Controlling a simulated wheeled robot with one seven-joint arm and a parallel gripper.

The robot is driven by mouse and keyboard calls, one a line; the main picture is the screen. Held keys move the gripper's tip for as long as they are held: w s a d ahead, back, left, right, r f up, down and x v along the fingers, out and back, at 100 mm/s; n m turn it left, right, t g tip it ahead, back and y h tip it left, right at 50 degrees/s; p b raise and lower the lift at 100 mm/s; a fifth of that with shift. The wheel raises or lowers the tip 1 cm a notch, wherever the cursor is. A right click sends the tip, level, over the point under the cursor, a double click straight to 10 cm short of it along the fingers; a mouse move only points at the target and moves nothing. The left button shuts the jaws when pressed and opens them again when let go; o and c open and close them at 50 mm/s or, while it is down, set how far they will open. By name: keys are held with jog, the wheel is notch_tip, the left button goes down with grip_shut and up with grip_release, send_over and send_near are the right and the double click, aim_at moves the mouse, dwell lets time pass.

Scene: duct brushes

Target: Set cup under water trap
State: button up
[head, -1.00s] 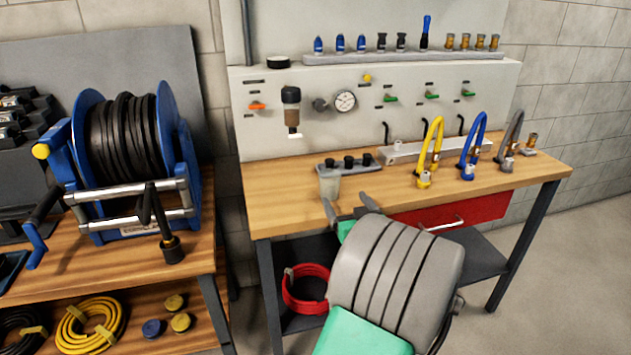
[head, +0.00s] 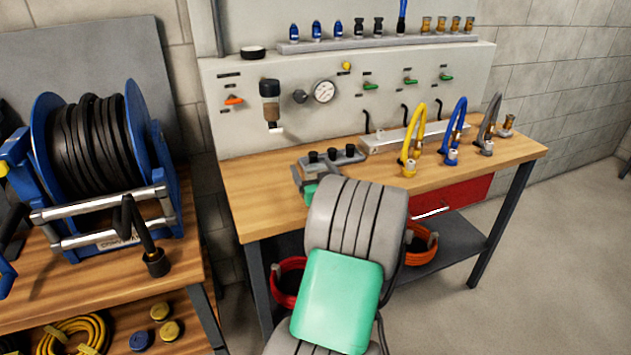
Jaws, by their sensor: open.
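The water trap (head: 269,104) hangs on the grey panel above the left part of the bench. It has a dark top, a brown bowl and a small white piece at its lower end (head: 276,130). My gripper (head: 309,174) is open, low over the bench's front left part, in front of the tray of black fittings and to the right of and below the trap. The clear cup stood at about this spot. It is now largely hidden by my gripper and arm, and I cannot make out its outline or whether the fingers are around it.
A tray with black fittings (head: 332,157) lies just behind my gripper. A pressure gauge (head: 323,92) sits right of the trap. Yellow (head: 413,140), blue (head: 455,135) and grey (head: 490,125) hoses stand farther right. The bench top (head: 245,190) is clear at left. A hose reel (head: 98,160) stands left.

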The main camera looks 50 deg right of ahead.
jog(key=c, duration=1.6)
jog(key=shift+r, duration=0.1)
